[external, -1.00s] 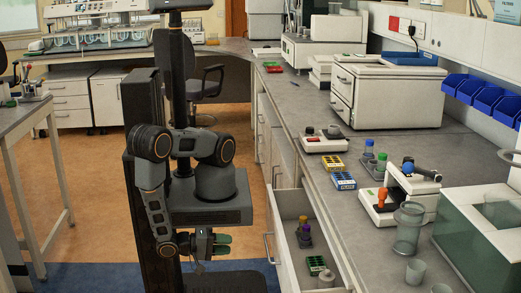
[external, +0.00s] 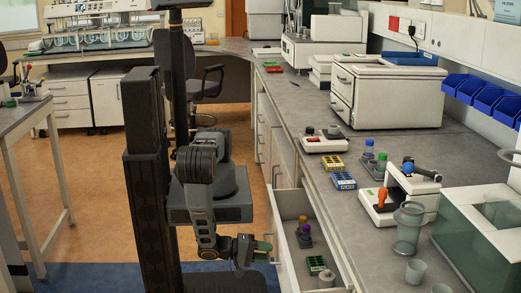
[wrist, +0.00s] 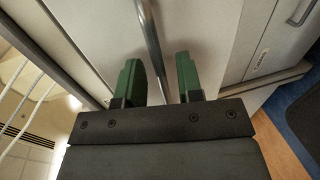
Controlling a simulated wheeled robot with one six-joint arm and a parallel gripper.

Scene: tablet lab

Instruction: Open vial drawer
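The drawer (external: 287,222) stands pulled out from the bench front in the external view, with vials (external: 304,233) and a green rack (external: 316,263) inside. Its bar handle (external: 267,248) is on the front panel. My gripper (external: 264,251) is at that front, close to the handle. In the wrist view, my gripper (wrist: 160,80) has its two green fingers apart.
The grey bench top (external: 300,110) runs above the drawer, with yellow and blue racks (external: 343,181) and a white device (external: 398,195) near its edge. Another handle (wrist: 302,12) shows at the right in the wrist view. Open floor (external: 95,200) lies to the left.

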